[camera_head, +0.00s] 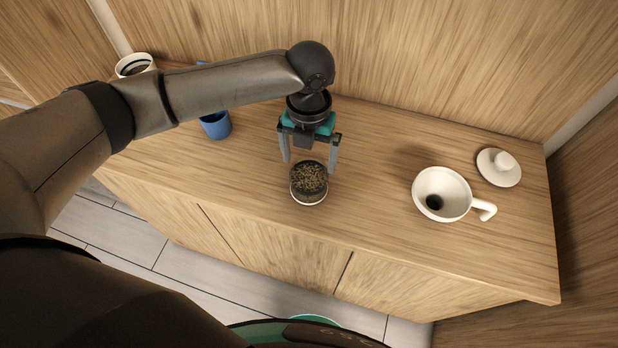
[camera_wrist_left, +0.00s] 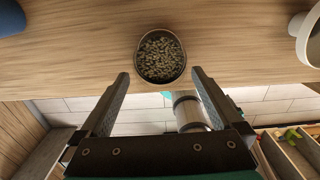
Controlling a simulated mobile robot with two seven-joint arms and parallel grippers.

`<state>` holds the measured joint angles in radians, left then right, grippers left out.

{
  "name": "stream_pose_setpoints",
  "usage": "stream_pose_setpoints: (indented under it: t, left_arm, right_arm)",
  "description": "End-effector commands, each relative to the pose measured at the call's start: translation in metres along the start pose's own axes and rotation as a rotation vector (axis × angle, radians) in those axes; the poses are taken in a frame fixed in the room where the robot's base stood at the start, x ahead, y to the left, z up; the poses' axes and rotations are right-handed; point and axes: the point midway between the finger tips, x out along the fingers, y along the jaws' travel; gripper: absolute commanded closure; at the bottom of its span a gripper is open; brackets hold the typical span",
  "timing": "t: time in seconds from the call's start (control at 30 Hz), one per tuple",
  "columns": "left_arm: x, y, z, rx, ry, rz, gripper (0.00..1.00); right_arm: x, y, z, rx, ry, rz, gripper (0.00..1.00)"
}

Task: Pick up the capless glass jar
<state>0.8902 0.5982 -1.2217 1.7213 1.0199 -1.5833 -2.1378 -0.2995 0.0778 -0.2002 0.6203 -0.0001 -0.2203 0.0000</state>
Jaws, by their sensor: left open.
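A round open-topped jar (camera_head: 309,182) stands upright near the front edge of the wooden counter. It has a dark rim and is full of greenish-brown dried pieces, with no lid on it. My left gripper (camera_head: 309,163) is open and reaches down just behind the jar. In the left wrist view the jar (camera_wrist_left: 160,56) lies beyond and between the open fingertips (camera_wrist_left: 160,76), apart from both. My right gripper is not in view.
A white funnel-like cup with a handle (camera_head: 452,190) and a white lid with a knob (camera_head: 499,168) stand at the right. A blue cup (camera_head: 216,126) and a white container (camera_head: 134,64) are at the left, partly behind my arm. The counter (camera_head: 380,160) between is clear.

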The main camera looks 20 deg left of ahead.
Motion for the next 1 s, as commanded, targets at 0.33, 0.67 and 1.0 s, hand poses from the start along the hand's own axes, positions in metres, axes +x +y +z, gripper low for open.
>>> stream_pose_setpoints:
  t: [0.33, 0.67, 1.0]
  left_arm:
    - [0.024, 0.0, 0.0, 0.001, -0.003, 0.0, 0.0]
    - [0.023, 0.0, 0.0, 0.001, -0.002, 0.0, 0.26]
    - [0.023, 0.0, 0.0, 0.0, -0.002, 0.001, 0.64]
  right_arm:
    - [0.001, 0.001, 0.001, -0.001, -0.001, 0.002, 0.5]
    - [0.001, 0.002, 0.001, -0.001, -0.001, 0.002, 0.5]
    - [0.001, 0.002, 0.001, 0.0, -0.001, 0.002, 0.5]
